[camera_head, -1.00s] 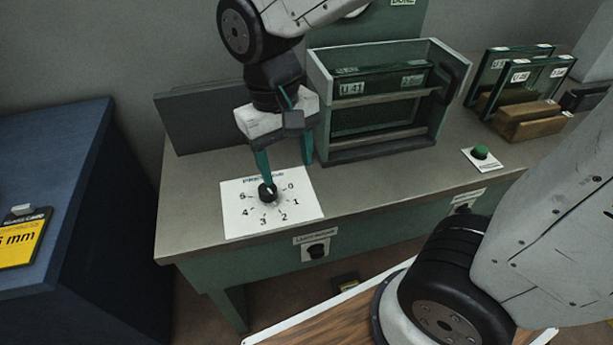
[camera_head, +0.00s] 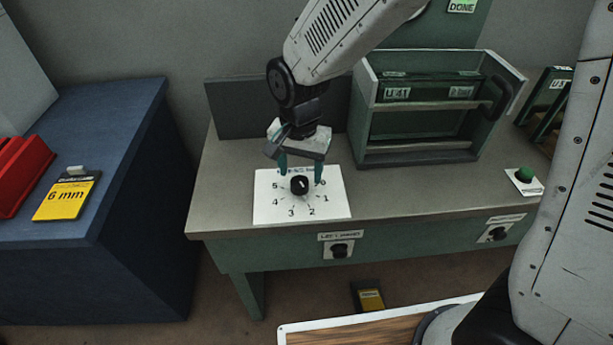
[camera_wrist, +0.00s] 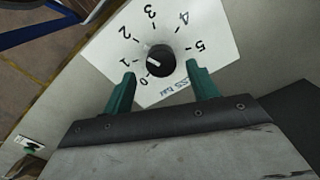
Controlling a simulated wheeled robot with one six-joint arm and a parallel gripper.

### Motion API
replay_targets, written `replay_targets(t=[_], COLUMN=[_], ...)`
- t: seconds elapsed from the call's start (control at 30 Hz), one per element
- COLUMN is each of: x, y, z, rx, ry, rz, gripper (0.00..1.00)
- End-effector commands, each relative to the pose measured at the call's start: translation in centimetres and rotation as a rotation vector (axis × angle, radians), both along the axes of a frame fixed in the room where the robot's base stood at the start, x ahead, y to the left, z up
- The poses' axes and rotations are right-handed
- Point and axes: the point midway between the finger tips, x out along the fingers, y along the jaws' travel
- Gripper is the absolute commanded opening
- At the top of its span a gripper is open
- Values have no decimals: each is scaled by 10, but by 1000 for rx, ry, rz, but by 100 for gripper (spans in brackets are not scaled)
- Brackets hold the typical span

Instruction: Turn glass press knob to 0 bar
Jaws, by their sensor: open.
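The black round press knob (camera_head: 299,185) sits on a white dial card (camera_head: 270,205) marked 0 to 5, on the grey-topped bench. The knob also shows in the wrist view (camera_wrist: 160,62), where the card (camera_wrist: 215,30) surrounds it. The knob has a small light mark; I cannot tell exactly which number it points to. In the wrist view the fingertips (camera_wrist: 160,74) stand to the left and right of the knob, with visible gaps.
A green frame rack (camera_head: 420,158) with a U 41 panel stands right of the gripper. A green button (camera_head: 526,175) is farther right. Two more black knobs (camera_head: 340,250) (camera_head: 497,233) are on the bench front. A blue cabinet (camera_head: 110,215) stands left.

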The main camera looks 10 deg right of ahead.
Motion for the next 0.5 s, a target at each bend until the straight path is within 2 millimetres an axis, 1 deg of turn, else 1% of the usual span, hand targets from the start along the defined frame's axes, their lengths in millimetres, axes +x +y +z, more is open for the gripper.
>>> replay_targets(t=[0.03, 0.1, 0.2, 0.3, 0.5], x=[-1, -1, -1, -1, -1], y=[0, 1, 2, 3, 3], z=[-8, -17, -25, -30, -30], rx=[-2, -1, 0, 0, 0], ry=[3, 2, 1, 1, 0], rz=[2, 3, 5, 6, 7], gripper=[59, 59, 59, 59, 59])
